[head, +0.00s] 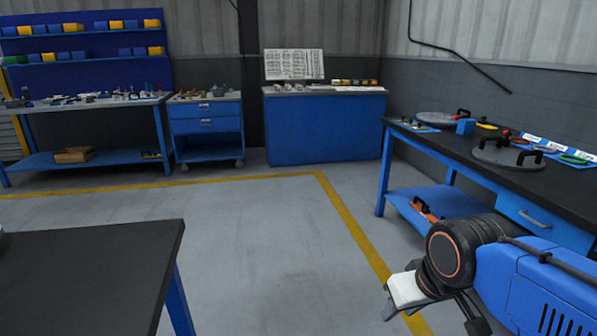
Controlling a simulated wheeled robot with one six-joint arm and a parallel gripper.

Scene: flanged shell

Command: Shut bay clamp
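No bay or clamp can be made out for certain in the head view. I cannot tell if either bears the clamp. The end of my arm is at the lower right, in front of the right bench and apart from it. My gripper (405,292) shows only in part, with a pale block at its end. Its fingers are not clear, and I see nothing held.
The right bench (460,146) has a black top, with coloured rings and labels on it. A dark table (90,270) stands at the near left. A blue cabinet (325,130), a drawer cart (206,128) and a workbench (90,103) line the back. The floor (260,230) between is clear.

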